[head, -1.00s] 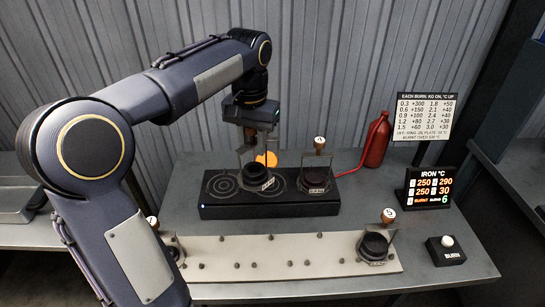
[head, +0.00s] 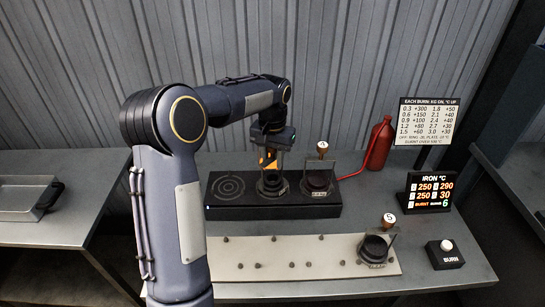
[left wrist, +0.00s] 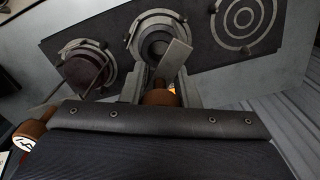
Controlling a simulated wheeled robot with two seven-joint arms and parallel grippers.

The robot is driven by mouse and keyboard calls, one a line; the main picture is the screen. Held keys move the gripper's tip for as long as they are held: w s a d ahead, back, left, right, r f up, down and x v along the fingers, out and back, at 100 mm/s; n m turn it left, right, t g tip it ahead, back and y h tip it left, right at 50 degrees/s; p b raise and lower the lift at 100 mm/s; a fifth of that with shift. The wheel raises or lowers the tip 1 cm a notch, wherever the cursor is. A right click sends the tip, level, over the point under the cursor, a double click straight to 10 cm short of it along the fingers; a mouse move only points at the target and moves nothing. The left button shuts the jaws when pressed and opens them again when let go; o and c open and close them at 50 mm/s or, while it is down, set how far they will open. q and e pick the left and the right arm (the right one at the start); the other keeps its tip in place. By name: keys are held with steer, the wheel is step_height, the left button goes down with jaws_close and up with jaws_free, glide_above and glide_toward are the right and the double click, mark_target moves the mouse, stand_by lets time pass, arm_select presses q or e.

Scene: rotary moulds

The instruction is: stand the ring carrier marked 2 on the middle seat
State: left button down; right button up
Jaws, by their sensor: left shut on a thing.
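My left gripper (head: 271,148) is shut on the handle of a ring carrier (head: 271,185), whose number I cannot read. The carrier is upright at the middle seat of the black block (head: 250,211). It also shows in the left wrist view (left wrist: 154,42), with an orange-brown knob (left wrist: 160,97) between the fingers. I cannot tell whether it rests fully on the seat. The left seat (head: 229,187) is empty and shows concentric rings. Another ring carrier (head: 318,181) stands on the right seat, with its knob (head: 322,147) upright. My right gripper is not in view.
A carrier (head: 376,248) whose knob looks marked 5 stands at the right end of the pale pegged plate (head: 300,270). My left arm covers the plate's left end. A red bottle (head: 379,143), an iron display (head: 430,191) and a burn button (head: 446,245) are at right.

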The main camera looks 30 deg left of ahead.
arm_select(q)
steer(key=shift+f, duration=0.1)
steer(key=c, duration=1.1)
jaws_free()
step_height(320, 180, up, 11)
steer(key=shift+r, duration=0.6)
steer(key=shift+s+r, duration=0.1)
steer(key=shift+s, duration=0.15)
steer(key=s+d+t+h, duration=0.1)
steer(key=s+d+t, duration=0.1)
steer(key=s, duration=0.7)
steer(key=s+d+t+h, duration=0.1)
steer(key=s+d+h, duration=0.15)
steer(key=s, duration=0.55)
steer(key=s+d+f+t, duration=0.2)
steer(key=s+d+f, duration=0.5)
steer(key=s, duration=0.4)
steer(key=shift+s+f+t, duration=0.3)
steer(key=shift+s+f, duration=0.05)
steer(key=shift+f, duration=0.4)
